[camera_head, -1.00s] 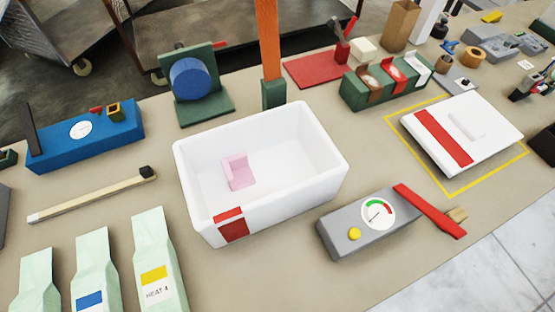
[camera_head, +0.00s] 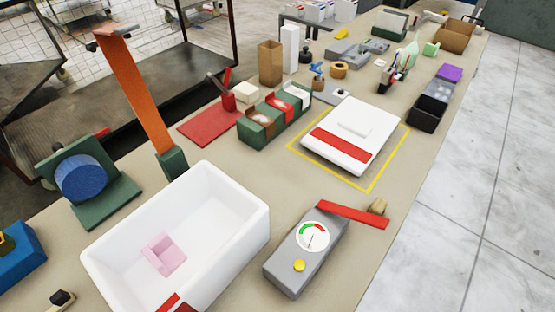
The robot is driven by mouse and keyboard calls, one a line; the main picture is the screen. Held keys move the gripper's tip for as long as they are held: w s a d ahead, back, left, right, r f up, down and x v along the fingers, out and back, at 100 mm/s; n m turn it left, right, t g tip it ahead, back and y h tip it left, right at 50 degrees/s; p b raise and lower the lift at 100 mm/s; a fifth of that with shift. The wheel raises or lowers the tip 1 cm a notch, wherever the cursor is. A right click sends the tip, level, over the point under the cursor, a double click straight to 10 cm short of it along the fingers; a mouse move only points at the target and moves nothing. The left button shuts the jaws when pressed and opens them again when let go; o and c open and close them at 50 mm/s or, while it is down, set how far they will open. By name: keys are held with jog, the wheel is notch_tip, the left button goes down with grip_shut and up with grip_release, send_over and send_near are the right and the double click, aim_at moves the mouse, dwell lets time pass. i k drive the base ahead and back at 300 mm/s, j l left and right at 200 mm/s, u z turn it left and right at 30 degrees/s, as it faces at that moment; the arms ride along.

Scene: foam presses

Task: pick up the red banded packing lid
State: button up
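The packing lid (camera_head: 368,139) is a white, flat slab with a red band (camera_head: 340,146) across its near left part. A raised white block (camera_head: 354,123), like a handle, stands on its top. The lid lies flat on the table inside a yellow outlined square (camera_head: 379,180), right of the picture's middle. Nothing covers it. My gripper is not in view.
A white open box (camera_head: 237,217) with a pink block (camera_head: 163,254) inside stands at lower left. A grey gauge device (camera_head: 283,252) with a red lever (camera_head: 352,214) sits in front of the lid. A green divided tray (camera_head: 257,133) is left of it, a black bin (camera_head: 427,113) right.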

aim_at(350, 137)
jog(key=i+l+u, duration=0.15)
jog(key=l, duration=0.4)
jog(key=i+l+u, duration=0.15)
jog(key=l, duration=0.45)
jog(key=i+l+u, duration=0.15)
jog(key=l, duration=0.4)
jog(key=l+u, duration=0.15)
jog(key=l, duration=0.45)
